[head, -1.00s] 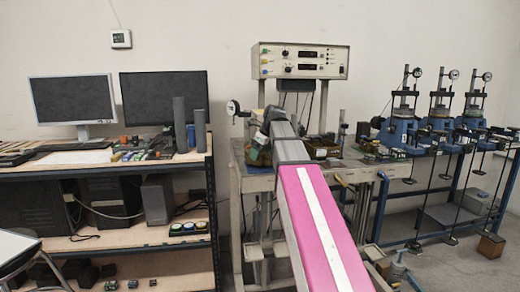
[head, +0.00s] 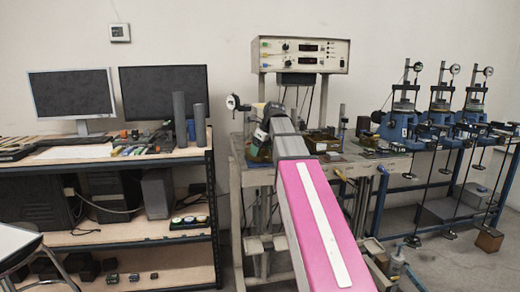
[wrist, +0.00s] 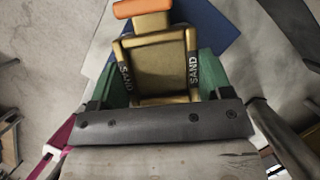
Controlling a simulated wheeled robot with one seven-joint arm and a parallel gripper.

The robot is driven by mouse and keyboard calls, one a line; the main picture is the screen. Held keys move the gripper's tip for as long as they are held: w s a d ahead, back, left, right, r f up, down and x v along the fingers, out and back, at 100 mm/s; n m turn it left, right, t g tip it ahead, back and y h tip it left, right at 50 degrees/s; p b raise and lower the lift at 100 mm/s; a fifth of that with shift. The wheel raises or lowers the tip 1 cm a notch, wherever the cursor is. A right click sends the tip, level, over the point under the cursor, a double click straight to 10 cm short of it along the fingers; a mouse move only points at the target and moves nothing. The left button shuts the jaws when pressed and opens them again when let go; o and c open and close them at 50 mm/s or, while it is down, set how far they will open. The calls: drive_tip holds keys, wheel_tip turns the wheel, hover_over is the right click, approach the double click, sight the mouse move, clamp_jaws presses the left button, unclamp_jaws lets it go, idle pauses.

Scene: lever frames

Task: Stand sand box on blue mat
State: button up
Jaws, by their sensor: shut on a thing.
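In the wrist view, the sand box (wrist: 160,70) is a gold-brown box with dark SAND labels on its left and right sides. An orange bar (wrist: 142,8) shows at its far end; I cannot tell whether it belongs to the box. My gripper (wrist: 160,88) has its green fingers on both sides of the box and is shut on it. The blue mat (wrist: 215,28) shows beyond and beneath the box in the picture, partly hidden by it. I cannot tell whether the box touches the mat.
A worktable (head: 240,180) with a metered instrument (head: 300,56) stands ahead, crowded with small items. A shelf desk (head: 100,163) with two monitors is at left. Blue test stands (head: 440,125) with hanging weights are at right. Grey surface (wrist: 270,60) surrounds the mat in the wrist view.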

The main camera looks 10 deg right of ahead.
drive_tip(key=shift+f, duration=0.3)
drive_tip(key=shift+s+f, duration=0.1)
drive_tip(key=shift+f, duration=0.1)
clamp_jaws()
drive_tip(key=shift+s+f, duration=0.1)
drive_tip(key=shift+f, duration=0.2)
